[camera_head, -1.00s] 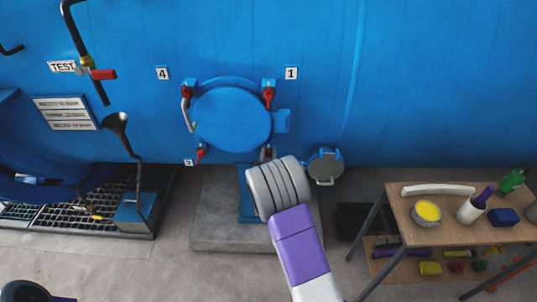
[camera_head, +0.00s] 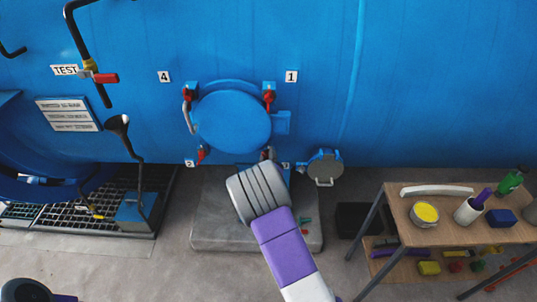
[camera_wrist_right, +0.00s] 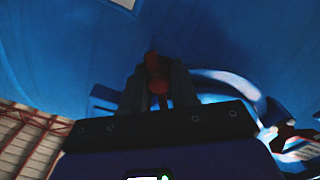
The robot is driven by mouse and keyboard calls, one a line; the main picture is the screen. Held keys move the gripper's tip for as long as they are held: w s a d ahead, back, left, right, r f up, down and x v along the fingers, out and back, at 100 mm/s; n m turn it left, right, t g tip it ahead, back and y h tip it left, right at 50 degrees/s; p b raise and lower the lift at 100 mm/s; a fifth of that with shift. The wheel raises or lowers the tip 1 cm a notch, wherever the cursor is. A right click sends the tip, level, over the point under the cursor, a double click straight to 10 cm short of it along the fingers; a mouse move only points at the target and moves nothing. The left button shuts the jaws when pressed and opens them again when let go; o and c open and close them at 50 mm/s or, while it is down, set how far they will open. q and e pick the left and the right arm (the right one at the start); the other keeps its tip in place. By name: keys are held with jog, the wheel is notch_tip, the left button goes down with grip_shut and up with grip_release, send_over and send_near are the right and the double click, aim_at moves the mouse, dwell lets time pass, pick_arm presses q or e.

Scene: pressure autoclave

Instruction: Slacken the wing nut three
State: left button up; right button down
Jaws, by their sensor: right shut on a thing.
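The round blue door (camera_head: 232,118) on the big blue vessel has red wing nuts at its corners. In the head view one is at the upper right (camera_head: 269,98), one at the upper left (camera_head: 188,95) and one at the lower left (camera_head: 201,156). My right gripper (camera_head: 267,155) is at the lower-right corner, its fingers mostly hidden by my wrist. In the right wrist view a red wing nut (camera_wrist_right: 157,75) sits between the fingers, and the gripper is shut on it. My left gripper is not in view.
Plates 4 (camera_head: 164,76) and 1 (camera_head: 291,76) flank the door top. A small round hatch (camera_head: 325,167) is right of my wrist. A wooden table (camera_head: 455,236) with a bottle and cups stands at the right.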

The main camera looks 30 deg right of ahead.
jog(key=n+p, duration=0.1)
jog(key=n, duration=0.5)
jog(key=shift+n+p, duration=0.3)
jog(key=shift+p, duration=0.05)
jog(key=n, duration=0.2)
jog(key=n+p, duration=0.1)
jog(key=n, duration=0.2)
jog(key=shift+f+n, duration=0.2)
jog(key=shift+n, duration=0.1)
jog(key=n, duration=0.4)
jog(key=n+b, duration=0.1)
jog(key=n, duration=0.5)
jog(key=shift+f, duration=0.1)
jog(key=c, duration=1)
grip_release()
jog(key=shift+o, duration=0.2)
